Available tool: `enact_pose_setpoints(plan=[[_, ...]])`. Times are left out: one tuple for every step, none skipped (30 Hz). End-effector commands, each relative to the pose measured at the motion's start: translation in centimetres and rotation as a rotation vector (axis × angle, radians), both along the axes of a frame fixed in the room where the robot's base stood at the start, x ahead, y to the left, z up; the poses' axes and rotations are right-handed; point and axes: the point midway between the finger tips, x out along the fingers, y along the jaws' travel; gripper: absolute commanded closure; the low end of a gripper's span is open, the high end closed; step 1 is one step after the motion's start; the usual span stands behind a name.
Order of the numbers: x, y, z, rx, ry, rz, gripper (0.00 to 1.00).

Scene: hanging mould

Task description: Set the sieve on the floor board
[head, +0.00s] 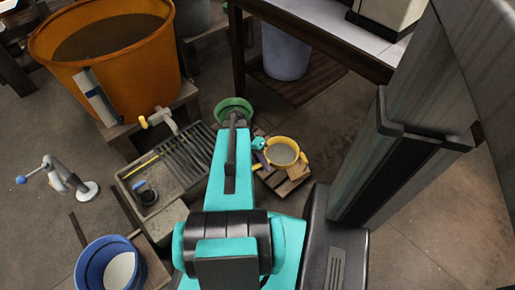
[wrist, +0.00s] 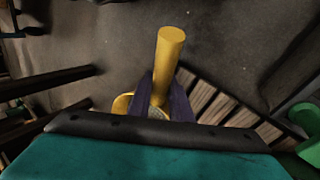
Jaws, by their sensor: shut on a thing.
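The sieve (head: 282,152) has a yellow rim and a grey mesh. In the head view it is at centre right, level-looking, over the upper part of the slatted wooden floor board (head: 292,184). I cannot tell whether it touches the board or hangs just above it. My gripper (head: 261,157) is at the sieve's left side, partly behind my arm. In the wrist view the purple fingers of my gripper (wrist: 162,98) are shut on the yellow handle (wrist: 170,55). Part of the yellow rim (wrist: 122,103) shows behind them; the rest is hidden. The board's slats (wrist: 210,103) show on the right.
A green bowl (head: 233,108) stands behind the board. A grated trough (head: 165,172) and a large orange tub with a tap (head: 115,45) are on the left. A blue bucket (head: 105,265) is at front left. A dark table leg (head: 237,50) stands behind. Bare floor lies right of the board.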

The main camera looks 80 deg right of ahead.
Motion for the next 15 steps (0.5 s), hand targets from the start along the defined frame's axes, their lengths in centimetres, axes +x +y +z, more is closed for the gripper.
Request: enact_pose_setpoints(plan=[[0.1, 0.0, -0.9, 0.000, 0.001, 0.001, 1.00], [0.1, 0.0, -1.2, 0.000, 0.000, 0.002, 1.00], [0.1, 0.0, -1.6, 0.000, 0.000, 0.002, 1.00], [0.1, 0.0, -1.8, 0.000, 0.001, 0.002, 1.00], [0.1, 0.0, -2.1, 0.000, 0.001, 0.002, 1.00], [0.1, 0.1, -2.4, 0.000, 0.001, 0.002, 1.00], [0.1, 0.1, -2.6, 0.001, 0.001, 0.003, 1.00], [0.1, 0.1, -3.2, 0.002, 0.000, 0.003, 1.00], [0.1, 0.0, -3.6, 0.002, 0.000, 0.003, 1.00], [0.1, 0.0, -3.9, 0.000, 0.001, 0.002, 1.00], [0.1, 0.0, -4.1, 0.000, 0.001, 0.002, 1.00], [0.1, 0.0, -4.3, 0.000, 0.001, 0.002, 1.00], [0.1, 0.0, -4.4, 0.000, 0.001, 0.002, 1.00], [0.1, 0.0, -4.5, 0.000, 0.001, 0.002, 1.00], [0.1, 0.0, -4.6, -0.001, 0.000, 0.003, 1.00]])
